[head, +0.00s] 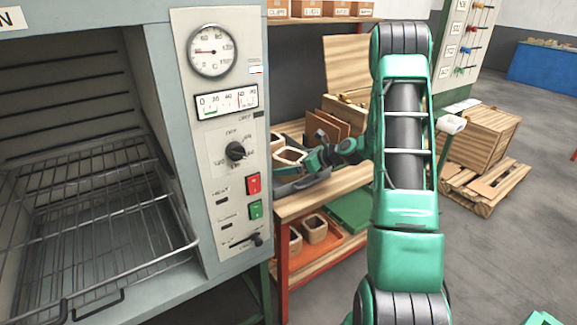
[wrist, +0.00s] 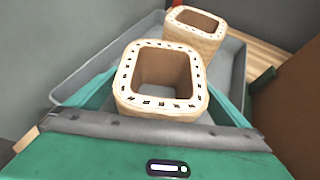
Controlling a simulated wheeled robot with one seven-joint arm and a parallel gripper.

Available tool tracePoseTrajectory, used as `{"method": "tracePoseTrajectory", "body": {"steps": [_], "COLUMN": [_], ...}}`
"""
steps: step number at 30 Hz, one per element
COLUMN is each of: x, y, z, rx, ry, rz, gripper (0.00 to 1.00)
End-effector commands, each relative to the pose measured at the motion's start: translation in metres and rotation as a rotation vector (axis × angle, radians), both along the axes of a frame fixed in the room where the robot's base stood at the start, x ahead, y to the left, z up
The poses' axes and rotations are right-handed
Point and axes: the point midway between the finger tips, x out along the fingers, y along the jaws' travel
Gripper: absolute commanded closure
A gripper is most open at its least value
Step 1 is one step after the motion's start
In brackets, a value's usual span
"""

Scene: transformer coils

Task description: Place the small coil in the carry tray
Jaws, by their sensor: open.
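A tan square coil (wrist: 160,105) with a pale, dark-slotted rim stands upright in the grey carry tray (wrist: 78,88). A second tan coil (wrist: 196,38) stands behind it, toward the tray's far end, and looks smaller in the picture. My gripper (wrist: 158,92) is open, with its green fingers low on either side of the nearer coil. Whether they touch it cannot be told. In the head view my gripper (head: 312,166) is over the grey tray (head: 305,184) on the bench, and one coil (head: 290,156) shows beside it. The other coil is hidden there by my gripper.
The oven cabinet (head: 222,130) with its open wire rack (head: 105,205) stands close left of the bench (head: 325,192). Upright brown boards (head: 325,130) stand behind the tray. Other coils (head: 314,229) sit on the lower shelf. A wooden crate (head: 475,140) is at right.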

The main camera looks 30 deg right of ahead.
Motion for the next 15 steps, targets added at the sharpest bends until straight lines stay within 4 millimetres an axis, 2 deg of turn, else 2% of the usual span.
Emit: {"method": "tracePoseTrajectory", "body": {"steps": [5, 15], "x": [-0.020, -0.072], "y": [-0.011, -0.034], "z": [0.013, 0.044], "rx": [-0.002, -0.001], "ry": [-0.001, 0.000], "rz": [-0.006, -0.004], "gripper": [0.00, 0.00]}}
